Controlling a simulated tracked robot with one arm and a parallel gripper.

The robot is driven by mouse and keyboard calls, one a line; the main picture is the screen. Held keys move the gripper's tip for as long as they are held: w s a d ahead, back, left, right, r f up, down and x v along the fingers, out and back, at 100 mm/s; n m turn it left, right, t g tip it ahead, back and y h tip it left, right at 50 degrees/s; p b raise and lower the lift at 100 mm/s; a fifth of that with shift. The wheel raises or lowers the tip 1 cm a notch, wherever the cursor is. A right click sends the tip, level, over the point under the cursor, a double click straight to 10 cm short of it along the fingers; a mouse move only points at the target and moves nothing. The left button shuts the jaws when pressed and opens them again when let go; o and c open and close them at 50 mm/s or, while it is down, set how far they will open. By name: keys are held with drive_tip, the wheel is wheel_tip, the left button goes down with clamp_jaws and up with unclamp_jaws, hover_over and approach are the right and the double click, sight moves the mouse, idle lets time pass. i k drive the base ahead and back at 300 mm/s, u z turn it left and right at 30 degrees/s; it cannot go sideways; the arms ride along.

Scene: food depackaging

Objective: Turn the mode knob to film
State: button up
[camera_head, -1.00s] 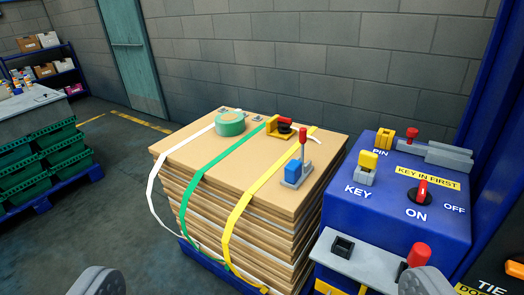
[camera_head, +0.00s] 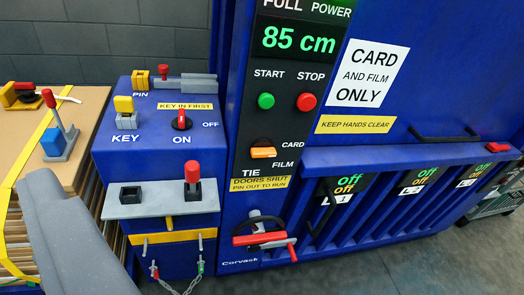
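The mode knob (camera_head: 263,152) is a small orange lever on the dark control panel (camera_head: 240,125) of a blue baler (camera_head: 350,165). CARD is printed at its upper right and FILM at its lower right. It lies roughly sideways; I cannot tell which label it is set to. One grey finger of my gripper (camera_head: 72,240) shows at the lower left, well left of the knob and apart from it. No other finger is beside it, and the other finger is out of view. Nothing shows in the grip.
Green START (camera_head: 266,101) and red STOP (camera_head: 306,102) buttons sit above the knob. A blue key box (camera_head: 160,150) with a grey shelf (camera_head: 130,207) and red-topped lever (camera_head: 192,178) stands left. Strapped card (camera_head: 92,104) is at far left.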

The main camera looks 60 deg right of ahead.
sight(263, 148)
drive_tip(key=u, duration=1.9)
drive_tip(key=k, duration=1.05)
drive_tip(key=z, duration=1.9)
drive_tip(key=i, duration=0.5)
